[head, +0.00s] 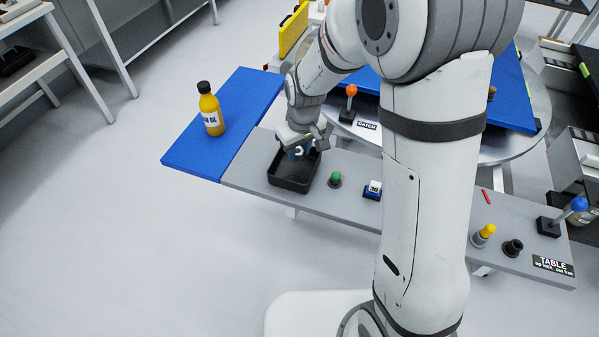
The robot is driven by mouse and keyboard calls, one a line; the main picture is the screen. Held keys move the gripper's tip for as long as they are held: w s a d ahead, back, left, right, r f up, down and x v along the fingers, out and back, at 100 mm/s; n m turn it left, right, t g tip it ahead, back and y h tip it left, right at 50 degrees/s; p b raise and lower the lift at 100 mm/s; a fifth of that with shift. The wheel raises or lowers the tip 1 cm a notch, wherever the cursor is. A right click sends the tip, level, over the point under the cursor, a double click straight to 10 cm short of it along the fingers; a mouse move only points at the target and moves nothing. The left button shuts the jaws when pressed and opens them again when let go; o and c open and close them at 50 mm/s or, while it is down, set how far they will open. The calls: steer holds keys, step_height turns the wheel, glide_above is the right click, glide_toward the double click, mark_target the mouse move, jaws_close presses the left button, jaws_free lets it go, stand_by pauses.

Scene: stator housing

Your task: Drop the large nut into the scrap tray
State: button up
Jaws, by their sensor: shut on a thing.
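The scrap tray appears to be the black open-topped tray (291,184) on the grey bench, left of centre. My gripper (303,152) is over the back part of this tray, pointing down. It is shut on a small pale, ring-like thing (298,150), which looks like the large nut. The fingers and the small size hide most of its outline. The nut appears above the tray floor, apart from it. The visible part of the tray floor looks empty.
A yellow oil bottle (210,110) stands on the blue mat (240,98) to the left. Right of the tray are a green button (335,180) and a blue-white block (373,189). An orange-knobbed lever (351,92) stands behind. My arm hides the middle of the bench.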

steer(key=o, duration=1.1)
steer(key=r, duration=0.7)
steer(key=shift+s+d, duration=0.25)
steer(key=shift+s, duration=0.1)
steer(key=shift+r, duration=0.3)
